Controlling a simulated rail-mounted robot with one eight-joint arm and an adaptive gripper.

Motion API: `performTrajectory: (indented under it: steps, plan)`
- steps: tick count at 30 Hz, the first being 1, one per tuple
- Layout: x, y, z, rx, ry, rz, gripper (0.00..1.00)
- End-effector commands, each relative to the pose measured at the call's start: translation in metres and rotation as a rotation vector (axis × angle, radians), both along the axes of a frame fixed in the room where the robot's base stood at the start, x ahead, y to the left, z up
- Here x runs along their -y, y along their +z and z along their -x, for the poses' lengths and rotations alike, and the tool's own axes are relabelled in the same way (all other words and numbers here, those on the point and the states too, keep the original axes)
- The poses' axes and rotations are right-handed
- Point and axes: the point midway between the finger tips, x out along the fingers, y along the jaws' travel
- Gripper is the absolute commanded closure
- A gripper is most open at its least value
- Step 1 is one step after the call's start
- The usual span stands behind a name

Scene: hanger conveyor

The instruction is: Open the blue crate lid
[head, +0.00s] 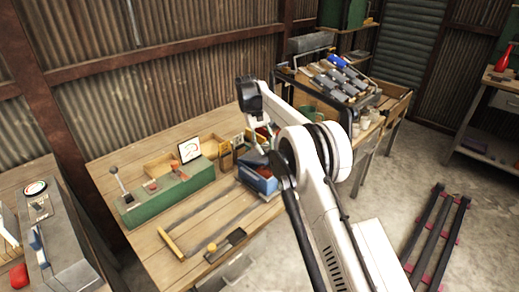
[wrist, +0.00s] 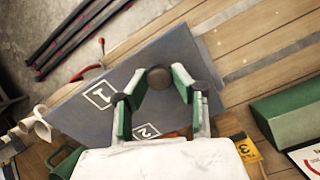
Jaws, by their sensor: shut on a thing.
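The blue crate (head: 258,180) sits on the wooden workbench, just left of my white arm in the head view. A grey-blue panel, seemingly its lid (head: 252,157), shows above the crate and looks tilted. In the wrist view the lid (wrist: 185,52) is a large flat panel with a white boxed "1" mark. A dark round knob (wrist: 159,78) stands out from it. My gripper (wrist: 158,84) has its green-padded fingers shut on the knob, one on each side. My wrist housing hides the panel's lower part, and my arm covers part of the crate area in the head view.
A green control box (head: 170,195) with a lever and gauge stands left of the crate. Numbered yellow tags (wrist: 248,150) are close to my gripper. A small tray (head: 225,245) and a yellow bar (head: 171,243) lie on the front bench. Dark rails (head: 437,235) lie on the floor.

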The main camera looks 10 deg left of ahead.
Motion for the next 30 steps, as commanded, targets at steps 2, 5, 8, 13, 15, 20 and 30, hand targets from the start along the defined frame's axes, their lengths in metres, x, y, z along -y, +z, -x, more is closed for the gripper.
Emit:
performTrajectory:
  steps: [2,5,8,13,15,20,30]
  plan:
    - [0.000,0.000,0.000,0.000,-0.001,0.000,1.00]
    - [0.000,0.000,0.000,0.000,-0.001,0.000,1.00]
    - [0.000,0.000,0.000,0.001,-0.001,0.000,0.66]
    - [0.000,0.000,0.000,0.001,0.000,-0.001,0.56]
    - [0.000,0.000,0.000,0.001,0.000,-0.001,0.56]
    - [0.000,0.003,0.000,0.001,0.000,-0.001,0.56]
    - [0.000,0.055,0.000,0.001,0.000,-0.001,0.56]
